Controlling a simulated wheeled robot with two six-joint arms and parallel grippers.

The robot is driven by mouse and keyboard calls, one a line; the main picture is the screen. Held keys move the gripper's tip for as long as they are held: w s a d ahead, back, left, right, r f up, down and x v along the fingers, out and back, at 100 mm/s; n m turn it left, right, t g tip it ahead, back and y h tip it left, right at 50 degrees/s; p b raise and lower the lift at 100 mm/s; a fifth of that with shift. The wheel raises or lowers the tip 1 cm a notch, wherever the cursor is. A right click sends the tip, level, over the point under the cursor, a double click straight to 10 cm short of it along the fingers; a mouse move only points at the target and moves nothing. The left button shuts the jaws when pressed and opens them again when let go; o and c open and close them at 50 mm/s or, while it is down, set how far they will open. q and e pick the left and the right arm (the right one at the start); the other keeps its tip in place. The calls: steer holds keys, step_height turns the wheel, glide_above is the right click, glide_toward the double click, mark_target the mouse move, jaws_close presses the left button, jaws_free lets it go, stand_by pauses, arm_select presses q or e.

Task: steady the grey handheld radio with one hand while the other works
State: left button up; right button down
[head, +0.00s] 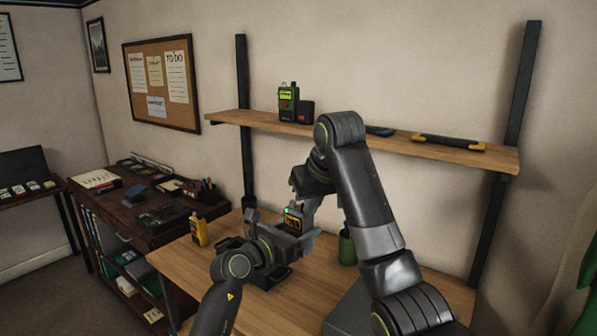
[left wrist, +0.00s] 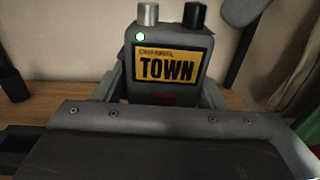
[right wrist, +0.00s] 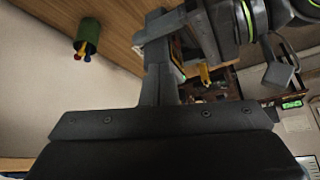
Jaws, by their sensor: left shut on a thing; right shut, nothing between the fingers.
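The grey handheld radio (head: 292,220) stands upright above the table in the head view. In the left wrist view its front (left wrist: 167,65) shows a yellow label reading TOWN, a lit green light, a silver knob (left wrist: 148,15) and a black stub (left wrist: 195,17) on top. My left gripper (left wrist: 160,92) is shut on the radio, a finger on each side of its body. My right gripper (head: 306,208) is shut and empty, close beside the radio's top at its right. The right wrist view shows its fingers (right wrist: 160,70); whether they touch the radio is hidden.
A yellow radio (head: 199,231) stands at the table's left and a green cup (head: 347,248) at the right. The wall shelf (head: 240,121) above holds a green radio (head: 288,103) and a yellow-black tool (head: 448,143). A cluttered dark desk (head: 150,200) is at left.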

arm_select(q)
steer(key=o, duration=1.3)
steer(key=shift+c, duration=0.2)
steer(key=shift+s+a, duration=0.1)
